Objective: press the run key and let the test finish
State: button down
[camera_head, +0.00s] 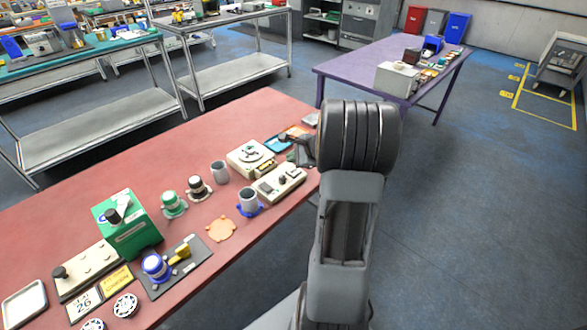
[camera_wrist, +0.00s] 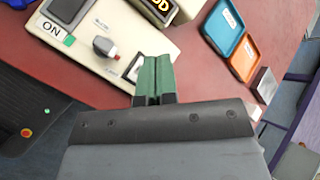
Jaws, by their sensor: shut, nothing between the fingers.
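A beige tester box (camera_head: 279,183) sits near the right edge of the red bench. Which part is the run key I cannot tell for sure. My gripper (camera_wrist: 154,62) has green fingertips, shut together and empty, over the right end of the box beside that part. Whether they touch it I cannot tell.
A beige device with a round dial (camera_head: 249,157) stands close behind the box. A blue tray (camera_wrist: 222,27) and an orange tray (camera_wrist: 246,62) lie to the right in the wrist view. Several cups, stands and a green box (camera_head: 127,224) fill the bench's left part.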

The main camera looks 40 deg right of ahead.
jog(key=shift+r+p, duration=0.75)
jog(key=shift+r, duration=0.6)
jog(key=shift+s+a+f+n, duration=0.15)
jog(key=shift+s+f+n, duration=0.05)
jog(key=shift+n, duration=0.2)
jog(key=s+a+r+n+g+h+p, duration=0.1)
jog(key=s+a+r+n+g, duration=0.1)
jog(key=s+a+r+n, duration=0.3)
jog(key=s+a+r+n+g+h+p, duration=0.2)
jog(key=s+a+r+n, duration=0.3)
jog(key=s+a+n, duration=0.7)
jog(key=a+n+g, duration=0.1)
jog(key=a+n, duration=0.4)
jog(key=a, duration=0.1)
